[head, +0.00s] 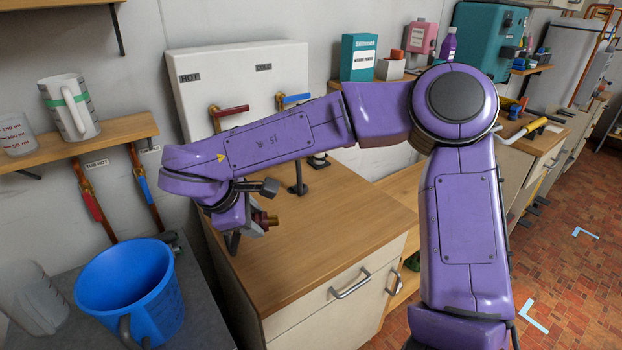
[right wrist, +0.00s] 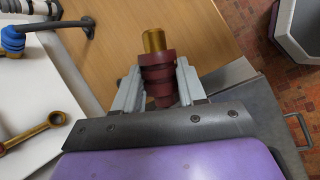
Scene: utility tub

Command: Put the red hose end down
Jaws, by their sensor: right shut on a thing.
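The red hose end (right wrist: 158,82), dark red with a brass tip, is between the two grey fingers of my right gripper (right wrist: 157,88) in the right wrist view. The fingers are shut on it. In the head view my right gripper (head: 250,222) is over the left part of the wooden counter (head: 330,235), and the hose end's brass and red tip (head: 266,219) just shows beside it. Most of the hose end is hidden there by the gripper. I cannot tell its exact height above the counter. My left gripper is not in view.
A white panel (head: 240,75) with a red-handled tap (head: 231,111) and a blue-handled tap (head: 294,99) stands behind the counter. A blue bucket (head: 128,290) is at the lower left. The counter's front right area is clear. A shelf (head: 100,135) holds measuring jugs.

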